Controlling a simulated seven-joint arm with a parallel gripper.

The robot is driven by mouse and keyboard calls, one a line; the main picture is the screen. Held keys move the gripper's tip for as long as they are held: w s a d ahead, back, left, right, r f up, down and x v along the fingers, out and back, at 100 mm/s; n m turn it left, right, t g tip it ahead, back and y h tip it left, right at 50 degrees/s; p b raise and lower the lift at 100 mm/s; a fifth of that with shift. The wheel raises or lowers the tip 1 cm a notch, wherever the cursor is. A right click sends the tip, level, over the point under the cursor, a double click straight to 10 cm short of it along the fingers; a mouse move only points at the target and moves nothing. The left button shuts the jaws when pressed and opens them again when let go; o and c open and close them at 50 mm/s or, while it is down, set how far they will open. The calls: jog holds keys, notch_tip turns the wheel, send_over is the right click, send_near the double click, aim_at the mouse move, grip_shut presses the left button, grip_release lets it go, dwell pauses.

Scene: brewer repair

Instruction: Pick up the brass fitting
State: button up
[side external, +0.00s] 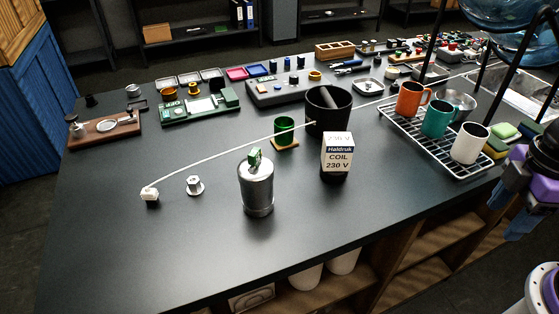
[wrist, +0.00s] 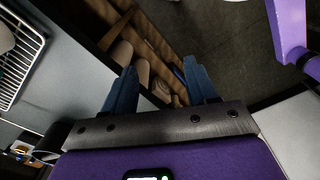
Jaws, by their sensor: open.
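A small metallic hex fitting (side external: 195,185) stands on the dark worktop at the left front in the side view. It looks more silver than brass, and I take it as the brass fitting. A white connector (side external: 150,196) on a thin white tube lies just left of it. My gripper (side external: 514,222) is at the far right edge of the side view, beyond the drying rack and far from the fitting. In the wrist view my gripper (wrist: 160,66) has its two blue fingers spread apart with nothing between them. The fitting is not visible in the wrist view.
A metal cylinder (side external: 257,187), a Haldruk coil box (side external: 338,152), a green cup (side external: 284,131) and a black bin (side external: 328,112) stand right of the fitting. A rack (side external: 425,148) with mugs is at the right.

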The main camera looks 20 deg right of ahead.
jog(key=w+a+m+g+y, duration=0.3)
jog(key=w+a+m+y, duration=0.3)
jog(key=w+a+m, duration=1.25)
jog(key=w+a+f+m+t+y, duration=0.1)
jog(key=w+a+f+m+y, duration=0.1)
jog(key=w+m, duration=0.2)
jog(key=w+a+f+m+t+y, duration=0.1)
jog(key=w+m, duration=0.4)
jog(key=w, duration=0.6)
jog(key=w+a+f+m+t+y, duration=0.2)
jog(key=w+a+f+m+t, duration=0.1)
jog(key=w, duration=0.4)
jog(key=shift+w+a+m+y, duration=0.15)
jog(key=shift+a+m+y, duration=0.3)
jog(key=shift+m, duration=0.6)
jog(key=f, duration=0.1)
jog(key=a+f, duration=0.1)
jog(key=f, duration=0.2)
jog(key=shift+w+a, duration=0.15)
jog(key=shift+a, duration=0.25)
jog(key=shift+w+a+f, duration=0.1)
jog(key=shift+a+f, duration=0.1)
jog(key=shift+a, duration=0.3)
